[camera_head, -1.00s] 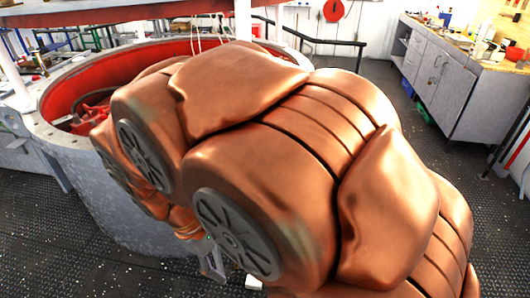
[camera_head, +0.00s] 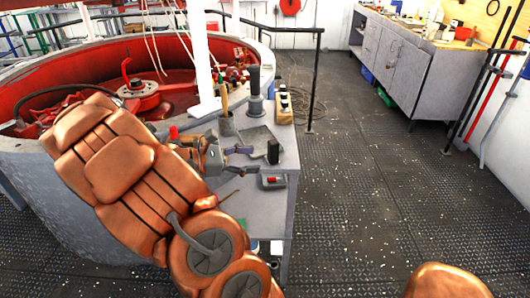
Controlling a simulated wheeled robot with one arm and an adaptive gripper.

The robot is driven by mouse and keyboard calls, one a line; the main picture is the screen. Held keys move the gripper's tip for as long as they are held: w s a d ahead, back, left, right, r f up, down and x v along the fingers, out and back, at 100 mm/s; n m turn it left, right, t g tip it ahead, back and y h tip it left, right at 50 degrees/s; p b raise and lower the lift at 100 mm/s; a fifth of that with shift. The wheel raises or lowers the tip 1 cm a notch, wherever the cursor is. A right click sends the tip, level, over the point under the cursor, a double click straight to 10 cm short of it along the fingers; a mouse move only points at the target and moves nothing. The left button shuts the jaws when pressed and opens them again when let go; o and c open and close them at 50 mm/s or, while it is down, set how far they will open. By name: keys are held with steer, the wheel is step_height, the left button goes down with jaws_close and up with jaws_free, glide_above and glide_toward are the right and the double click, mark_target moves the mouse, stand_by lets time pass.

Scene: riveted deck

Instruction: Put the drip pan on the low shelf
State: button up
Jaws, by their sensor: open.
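A flat grey square piece (camera_head: 260,140), which looks like the drip pan, lies on the grey table (camera_head: 287,195) right of the red-lined round tank. My gripper (camera_head: 246,160) is over the near part of this table, its fingers pointing right, open and seemingly empty. It is on the near side of the pan, and I cannot tell whether it touches it. My copper-coloured arm covers the table's left side. Under the tabletop, small items show at a lower level (camera_head: 266,248), mostly hidden by my arm; I cannot tell whether this is the low shelf.
Around the pan stand a dark upright cylinder (camera_head: 255,92), a cup of tools (camera_head: 227,125), a wooden block with dark pegs (camera_head: 284,106), a dark block (camera_head: 273,152) and a red-button box (camera_head: 272,182). Grey cabinets (camera_head: 395,55) stand at back right. The floor (camera_head: 365,190) between is clear.

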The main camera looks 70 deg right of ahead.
mark_target(269, 145)
steer(key=w+d+f+n+h+b, duration=0.1)
steer(key=w+d+f+n+h, duration=0.15)
steer(key=d, duration=0.35)
steer(key=shift+g, duration=0.4)
steer(key=shift+x, duration=3.85)
steer(key=shift+w+d+r, duration=0.1)
steer(key=shift+r, duration=0.1)
steer(key=shift+c, duration=0.3)
jaws_close()
